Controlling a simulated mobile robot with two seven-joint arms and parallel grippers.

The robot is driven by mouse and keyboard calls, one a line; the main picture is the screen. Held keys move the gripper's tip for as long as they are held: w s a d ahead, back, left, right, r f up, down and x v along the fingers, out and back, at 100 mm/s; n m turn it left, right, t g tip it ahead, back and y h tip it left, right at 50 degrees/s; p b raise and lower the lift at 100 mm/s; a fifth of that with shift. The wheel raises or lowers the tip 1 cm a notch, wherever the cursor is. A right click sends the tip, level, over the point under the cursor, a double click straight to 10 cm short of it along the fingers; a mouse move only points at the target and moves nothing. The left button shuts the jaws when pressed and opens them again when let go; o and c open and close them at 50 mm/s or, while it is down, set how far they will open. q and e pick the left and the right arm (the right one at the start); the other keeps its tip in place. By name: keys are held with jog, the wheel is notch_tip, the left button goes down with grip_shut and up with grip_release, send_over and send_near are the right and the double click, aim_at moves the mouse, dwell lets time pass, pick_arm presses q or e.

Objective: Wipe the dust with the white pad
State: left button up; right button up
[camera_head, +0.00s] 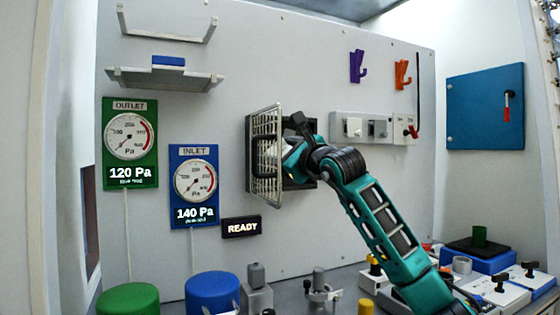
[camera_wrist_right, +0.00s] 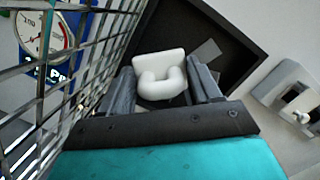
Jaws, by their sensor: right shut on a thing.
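The white pad (camera_wrist_right: 158,62) has a flat plate and a rounded loop handle. My right gripper (camera_wrist_right: 162,86) is shut on the handle, with a dark finger on each side. The pad is at a dark recessed opening (camera_wrist_right: 222,28) in the wall panel. A grey patch (camera_wrist_right: 207,52), perhaps the dust, shows on the dark surface just right of the pad; I cannot tell whether the pad touches that surface. In the head view my right arm reaches up to the opening and hides most of it. My left gripper is in neither view.
An open mesh door (camera_head: 265,157) stands out from the panel, close on the left of my right gripper. A switch box (camera_head: 353,127) is on the panel to the right. Gauges hang on the left; a cluttered bench (camera_head: 343,276) lies below.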

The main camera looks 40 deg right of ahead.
jog(key=shift+s, duration=0.1)
jog(key=shift+b+v, duration=1)
jog(key=shift+v, duration=0.4)
